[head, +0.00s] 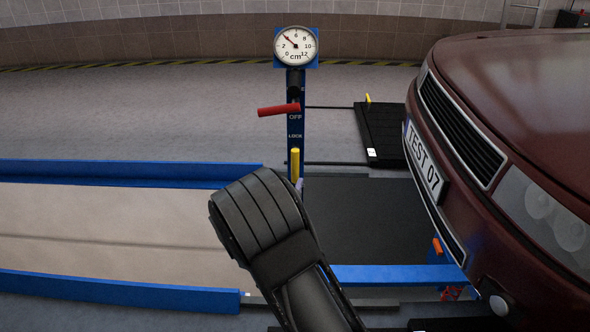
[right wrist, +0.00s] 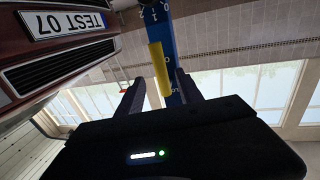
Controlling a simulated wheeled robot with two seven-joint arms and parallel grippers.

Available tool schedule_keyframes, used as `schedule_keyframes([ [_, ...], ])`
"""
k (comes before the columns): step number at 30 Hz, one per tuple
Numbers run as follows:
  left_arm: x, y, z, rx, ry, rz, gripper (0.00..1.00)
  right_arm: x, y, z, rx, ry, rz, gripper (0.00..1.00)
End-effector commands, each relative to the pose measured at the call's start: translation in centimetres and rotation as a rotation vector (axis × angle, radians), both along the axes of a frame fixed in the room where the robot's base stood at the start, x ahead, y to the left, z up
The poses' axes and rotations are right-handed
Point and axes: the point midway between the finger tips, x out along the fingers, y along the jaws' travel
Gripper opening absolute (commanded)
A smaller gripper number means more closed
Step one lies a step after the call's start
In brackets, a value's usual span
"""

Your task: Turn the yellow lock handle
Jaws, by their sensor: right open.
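The yellow lock handle (head: 295,163) stands upright low on the blue post (head: 296,130), near the LOCK label. My right gripper (head: 299,187) is just below it in the head view, mostly hidden behind my own dark arm. In the right wrist view, the two fingers of my right gripper (right wrist: 160,82) are spread apart. The yellow handle (right wrist: 159,62) shows between and beyond their tips, with the blue post (right wrist: 172,45) behind it. I cannot tell whether a finger touches it. My left gripper is not in view.
A red lever (head: 279,109) sticks out left from the post, above the yellow handle. A round dial gauge (head: 296,45) tops the post. A dark red car (head: 520,110) fills the right side. Blue rails (head: 120,170) lie at the left.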

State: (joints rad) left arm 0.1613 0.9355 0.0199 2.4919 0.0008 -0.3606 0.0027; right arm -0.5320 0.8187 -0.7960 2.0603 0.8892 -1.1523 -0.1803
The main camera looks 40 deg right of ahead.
Motion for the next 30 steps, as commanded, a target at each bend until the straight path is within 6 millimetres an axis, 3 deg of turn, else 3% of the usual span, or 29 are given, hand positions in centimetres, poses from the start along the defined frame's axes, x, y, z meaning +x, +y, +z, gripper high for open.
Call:
schedule_keyframes([
  [5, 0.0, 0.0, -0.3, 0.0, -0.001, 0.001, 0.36, 0.6, -0.7, -0.1, -0.001, -0.001, 0.0, 0.43],
  [18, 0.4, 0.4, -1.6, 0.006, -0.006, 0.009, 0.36, 4.5, -5.4, -0.2, 0.001, 0.001, 0.0, 0.43],
  [30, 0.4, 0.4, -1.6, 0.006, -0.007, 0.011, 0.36, 5.0, -6.0, -0.1, 0.002, 0.001, 0.002, 0.41],
])
